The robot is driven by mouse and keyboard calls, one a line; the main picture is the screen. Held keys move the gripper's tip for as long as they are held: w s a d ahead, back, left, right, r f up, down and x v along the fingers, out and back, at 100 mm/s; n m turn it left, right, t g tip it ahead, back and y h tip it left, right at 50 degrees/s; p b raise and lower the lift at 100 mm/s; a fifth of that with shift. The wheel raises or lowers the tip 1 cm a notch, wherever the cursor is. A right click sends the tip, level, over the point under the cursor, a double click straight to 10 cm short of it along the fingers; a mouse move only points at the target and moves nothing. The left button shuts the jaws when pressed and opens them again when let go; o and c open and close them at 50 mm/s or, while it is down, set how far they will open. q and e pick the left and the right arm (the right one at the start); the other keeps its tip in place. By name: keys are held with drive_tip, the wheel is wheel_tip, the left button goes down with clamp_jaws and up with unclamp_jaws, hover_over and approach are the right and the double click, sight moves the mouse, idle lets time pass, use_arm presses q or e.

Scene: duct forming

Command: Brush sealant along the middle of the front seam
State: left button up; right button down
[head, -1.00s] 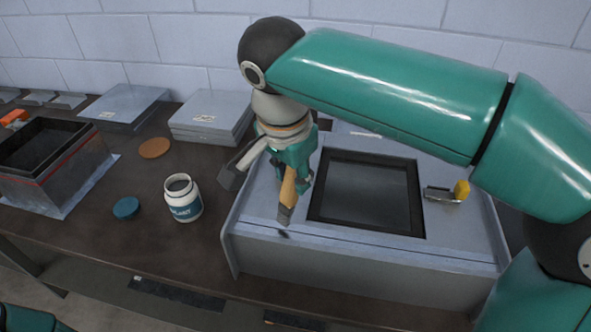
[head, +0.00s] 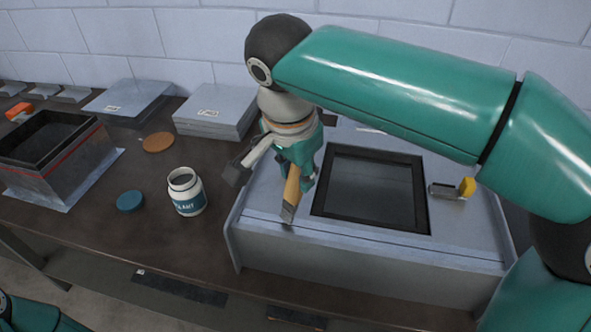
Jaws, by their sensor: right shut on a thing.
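The grey sheet-metal duct (head: 370,275) has a dark-framed square opening in its top. Its front seam (head: 400,246) runs as a thin line along the front top edge. My right gripper (head: 292,168) is shut on a brush (head: 291,196) with a wooden handle, tip down. The brush tip is at or just above the seam, left of its middle; I cannot tell whether it touches. The open white sealant jar (head: 187,194) stands left of the duct, with a blue lid (head: 130,201) beside it. My left gripper is out of view.
A black-rimmed metal box (head: 55,160) stands at the far left. Stacked metal sheets (head: 215,118) and an orange-brown disc (head: 157,142) lie behind the jar. A tool with a yellow part (head: 466,187) rests on the duct, right of the opening.

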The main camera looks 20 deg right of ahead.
drive_tip(key=shift+f+b, duration=0.3)
drive_tip(key=shift+f, duration=0.05)
drive_tip(key=shift+d, duration=0.1)
idle(0.4)
drive_tip(key=shift+s+d+r+b, duration=0.1)
drive_tip(key=shift+s+d+b, duration=0.35)
drive_tip(key=shift+s+d, duration=0.6)
drive_tip(key=shift+s+d+b, duration=0.3)
drive_tip(key=shift+s+d, duration=0.15)
drive_tip(key=shift+d, duration=0.2)
drive_tip(key=shift+s+d+b, duration=0.25)
drive_tip(key=shift+s+d, duration=0.15)
drive_tip(key=shift+d, duration=0.3)
drive_tip(key=shift+s+d+b, duration=0.15)
drive_tip(key=shift+s+d, duration=0.3)
drive_tip(key=shift+d, duration=0.15)
drive_tip(key=shift+s+d+b, duration=0.15)
drive_tip(key=shift+s+d, duration=0.25)
drive_tip(key=shift+d, duration=0.2)
